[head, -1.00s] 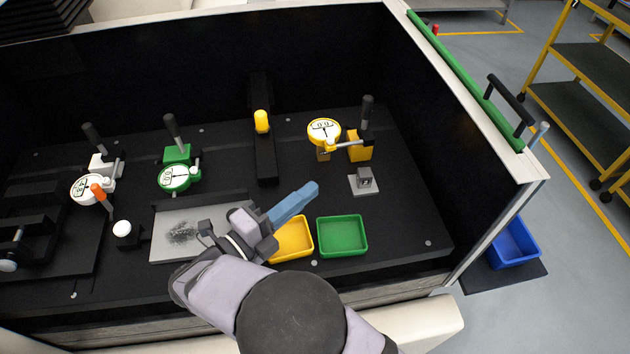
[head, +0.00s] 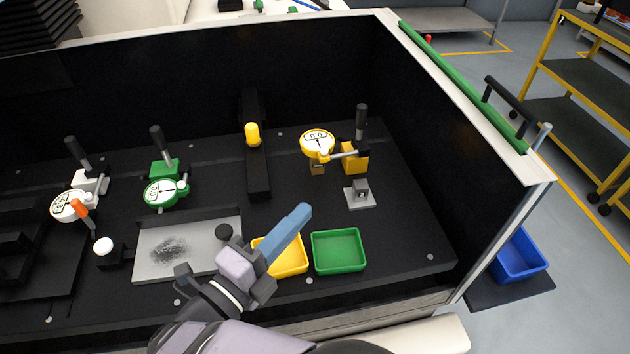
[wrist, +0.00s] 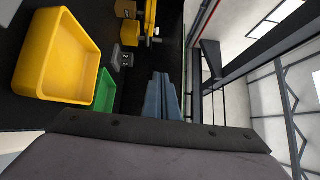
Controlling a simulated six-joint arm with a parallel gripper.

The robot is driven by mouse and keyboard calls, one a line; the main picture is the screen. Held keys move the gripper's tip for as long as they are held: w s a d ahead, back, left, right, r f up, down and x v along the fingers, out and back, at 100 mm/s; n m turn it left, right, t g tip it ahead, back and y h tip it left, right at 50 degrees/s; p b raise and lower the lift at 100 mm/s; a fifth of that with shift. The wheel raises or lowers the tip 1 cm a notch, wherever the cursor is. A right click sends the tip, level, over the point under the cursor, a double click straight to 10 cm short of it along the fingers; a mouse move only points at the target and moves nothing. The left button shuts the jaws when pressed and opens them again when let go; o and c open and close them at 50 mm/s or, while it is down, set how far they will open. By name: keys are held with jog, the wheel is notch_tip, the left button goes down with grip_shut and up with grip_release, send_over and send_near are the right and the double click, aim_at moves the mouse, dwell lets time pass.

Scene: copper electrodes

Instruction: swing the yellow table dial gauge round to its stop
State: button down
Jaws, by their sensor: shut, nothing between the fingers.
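The yellow table dial gauge (head: 318,144) has a white round face in a yellow ring. A metal arm joins it to a dark upright post (head: 361,122) on a yellow base (head: 354,158), and the dial sits to the left of the post. My gripper (head: 300,215) is shut and empty, with its blue fingers pointing up and right above the gap between the yellow tray and the green tray. It is nearer the front than the gauge and apart from it. In the wrist view the blue fingers (wrist: 163,98) are together, and part of the yellow gauge stand (wrist: 130,32) shows at the top.
A grey block on a plate (head: 360,193) stands between my gripper and the gauge, to the right. The yellow tray (head: 291,270) and green tray (head: 338,251) lie in front. A yellow-tipped lever (head: 253,134), green gauge (head: 160,192) and white gauge (head: 70,206) stand leftward.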

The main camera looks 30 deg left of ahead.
jog(key=shift+w+a+f+n+y, duration=0.1)
jog(key=shift+a+f+n+y, duration=0.05)
jog(key=shift+f+n+y, duration=0.4)
jog(key=shift+w+a+f+n+y, duration=0.1)
jog(key=shift+f+n+y, duration=0.25)
jog(key=shift+f+y, duration=0.25)
jog(key=p, duration=0.4)
send_near(319, 157)
jog(key=w+d, duration=0.4)
jog(key=shift+w+a+r+p, duration=0.1)
jog(key=shift+w+a+p, duration=0.1)
jog(key=shift+w+a, duration=0.35)
jog(key=shift+w+a+r+p, duration=0.15)
jog(key=shift+w+a, duration=0.15)
jog(key=shift+a, duration=0.45)
jog(key=shift+a+f, duration=0.1)
jog(key=shift+w+a+f+b, duration=0.15)
jog(key=shift+w+a+b, duration=0.1)
jog(key=shift+a+b, duration=0.5)
jog(key=shift+w+a+b, duration=0.1)
jog(key=shift+a+b, duration=0.05)
jog(key=shift+b, duration=0.2)
jog(key=shift+a+r, duration=0.1)
jog(key=shift+r, duration=0.3)
